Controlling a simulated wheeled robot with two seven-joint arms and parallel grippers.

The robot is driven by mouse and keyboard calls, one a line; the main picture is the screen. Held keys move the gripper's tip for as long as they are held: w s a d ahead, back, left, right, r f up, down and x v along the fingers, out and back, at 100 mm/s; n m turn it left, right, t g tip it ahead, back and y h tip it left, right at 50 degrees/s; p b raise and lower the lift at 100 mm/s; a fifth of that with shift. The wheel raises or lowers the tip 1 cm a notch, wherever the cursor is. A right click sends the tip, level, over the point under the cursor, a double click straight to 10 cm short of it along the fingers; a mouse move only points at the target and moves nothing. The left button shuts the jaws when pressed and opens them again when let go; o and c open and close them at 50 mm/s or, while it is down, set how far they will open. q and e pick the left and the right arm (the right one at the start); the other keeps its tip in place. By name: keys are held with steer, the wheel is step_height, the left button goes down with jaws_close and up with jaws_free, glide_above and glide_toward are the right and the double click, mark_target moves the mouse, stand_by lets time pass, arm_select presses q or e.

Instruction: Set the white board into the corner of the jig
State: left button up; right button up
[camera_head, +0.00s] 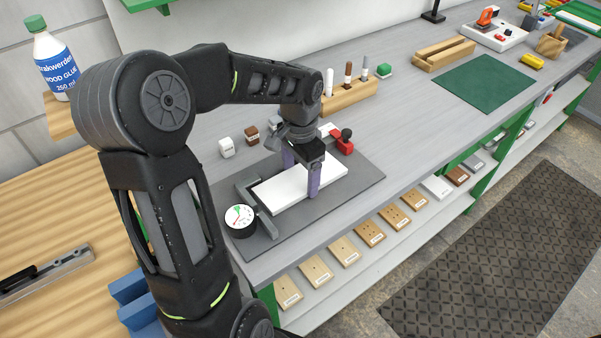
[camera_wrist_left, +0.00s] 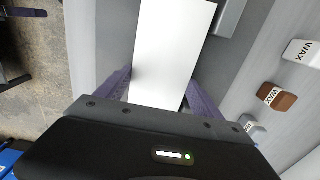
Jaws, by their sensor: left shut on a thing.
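The white board (camera_head: 276,192) is a flat rectangle over the dark grey mat (camera_head: 355,205) on the bench. My left gripper (camera_head: 302,180) reaches down from above and is shut across the board, one purple finger on each long side. In the left wrist view the board (camera_wrist_left: 170,50) runs up between the two fingers (camera_wrist_left: 158,88). The grey jig (camera_head: 264,221) has bars at the board's left end, close to it. I cannot tell whether the board touches the bars or rests flat. My right gripper is not in view.
A round dial gauge (camera_head: 239,218) stands by the jig's near left corner. A red clamp (camera_head: 343,142) is behind the board's right end. Wax blocks (camera_head: 226,147) and a wooden marker holder (camera_head: 350,95) stand behind. A green mat (camera_head: 486,84) lies farther right.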

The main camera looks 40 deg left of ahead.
arm_select(q)
steer(key=shift+s+a, duration=0.2)
steer(key=shift+s, duration=0.5)
steer(key=shift+a, duration=0.35)
stand_by(0.5)
steer(key=shift+s+f, duration=0.1)
stand_by(0.8)
steer(key=o, duration=1.6)
steer(key=shift+a, duration=0.15)
steer(key=shift+r, duration=0.65)
step_height(320, 180, up, 7)
steer(key=shift+f+b, duration=0.2)
steer(key=shift+b, duration=0.15)
